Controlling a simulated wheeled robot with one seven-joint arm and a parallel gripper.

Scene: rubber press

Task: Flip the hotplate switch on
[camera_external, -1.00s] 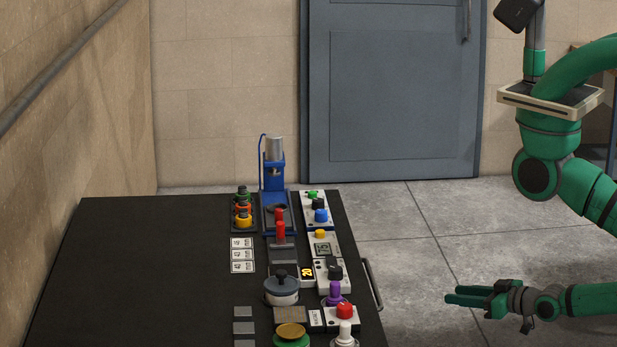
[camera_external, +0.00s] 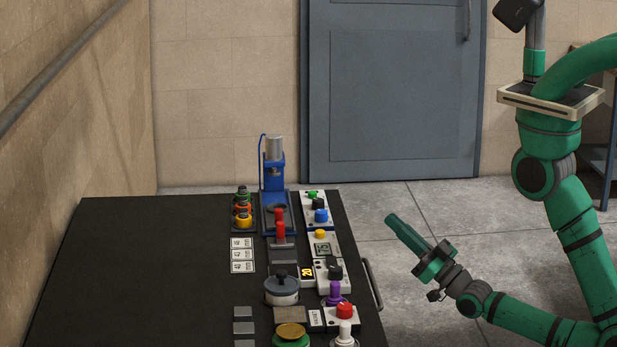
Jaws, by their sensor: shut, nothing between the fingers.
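A grey pot with a dark lid (camera_external: 281,289) stands on the bench. Behind it is a lit orange display reading 20 (camera_external: 307,272). A white box with a black knob (camera_external: 335,272) sits to the right of the display. Which part is the hotplate switch is too small to tell. My gripper (camera_external: 391,220) is shut and empty, its green fingers pointing up and left in the picture. In the picture it is right of the bench edge, apart from all the devices.
The black bench (camera_external: 130,270) is bare on its left. A white box with a red knob (camera_external: 344,310) and a purple piece (camera_external: 335,292) stand near its right edge. A blue press (camera_external: 273,180) stands at the back. A dark rail (camera_external: 372,285) runs along the right side.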

